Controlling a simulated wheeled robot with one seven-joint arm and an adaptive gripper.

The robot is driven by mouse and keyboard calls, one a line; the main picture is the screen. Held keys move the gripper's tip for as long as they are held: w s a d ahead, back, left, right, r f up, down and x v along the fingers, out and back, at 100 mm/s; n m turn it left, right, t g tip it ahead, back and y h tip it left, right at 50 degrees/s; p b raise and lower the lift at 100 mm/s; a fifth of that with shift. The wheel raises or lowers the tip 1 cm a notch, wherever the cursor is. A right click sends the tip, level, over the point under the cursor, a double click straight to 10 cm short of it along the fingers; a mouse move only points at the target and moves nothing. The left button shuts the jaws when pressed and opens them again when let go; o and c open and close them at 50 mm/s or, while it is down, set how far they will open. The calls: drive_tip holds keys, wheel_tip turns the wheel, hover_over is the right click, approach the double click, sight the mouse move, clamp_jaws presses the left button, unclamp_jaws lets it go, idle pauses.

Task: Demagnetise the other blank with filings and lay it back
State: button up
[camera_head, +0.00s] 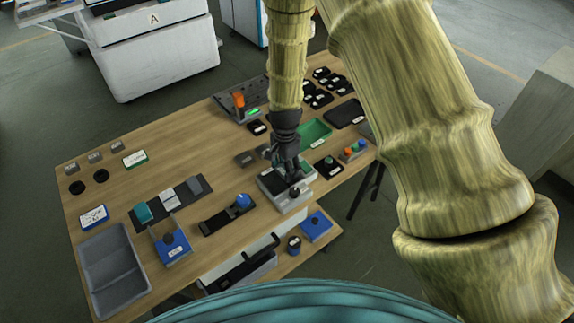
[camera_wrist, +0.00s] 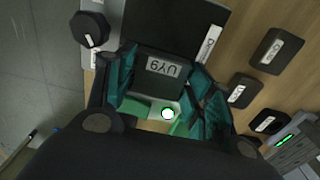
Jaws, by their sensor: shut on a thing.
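My gripper (camera_head: 287,172) is shut on a dark block with a pale label, the blank (camera_wrist: 160,75), in the wrist view. The label appears upside down. My gripper is above a light grey device (camera_head: 299,205) with a black top plate and a dark knob, near the middle of the table's right half. In the wrist view the plate (camera_wrist: 185,25) and knob (camera_wrist: 91,29) lie close past the blank. I cannot tell whether the blank touches the plate. In the head view my fingers hide the blank. No filings can be made out on it.
A green tray (camera_head: 314,133) and a black tray (camera_head: 345,113) lie behind the device. Several small dark labelled blocks (camera_head: 319,98) stand at the back. A blue-knobbed black fixture (camera_head: 229,215) stands left of the device. A large grey bin (camera_head: 110,275) is at the front left.

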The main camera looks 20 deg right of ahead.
sight(266, 185)
drive_tip(key=shift+s+a, duration=0.35)
drive_tip(key=shift+a, duration=0.55)
drive_tip(key=shift+a, duration=0.1)
drive_tip(key=shift+s+a+p, duration=0.25)
drive_tip(key=shift+a, duration=0.35)
drive_tip(key=shift+s+a+p, duration=0.2)
drive_tip(key=shift+a, duration=0.35)
drive_tip(key=shift+a, duration=0.1)
drive_tip(key=shift+s+a+p, duration=0.15)
drive_tip(key=shift+s+a, duration=0.1)
drive_tip(key=shift+a, duration=0.4)
drive_tip(key=shift+s+a+p, duration=0.15)
drive_tip(key=shift+s+a, duration=0.05)
drive_tip(key=shift+a, duration=0.4)
drive_tip(key=shift+r, duration=0.15)
wheel_tip(266, 185, up, 7)
drive_tip(key=p, duration=0.5)
drive_tip(key=shift+r, duration=0.15)
idle(0.5)
idle(0.7)
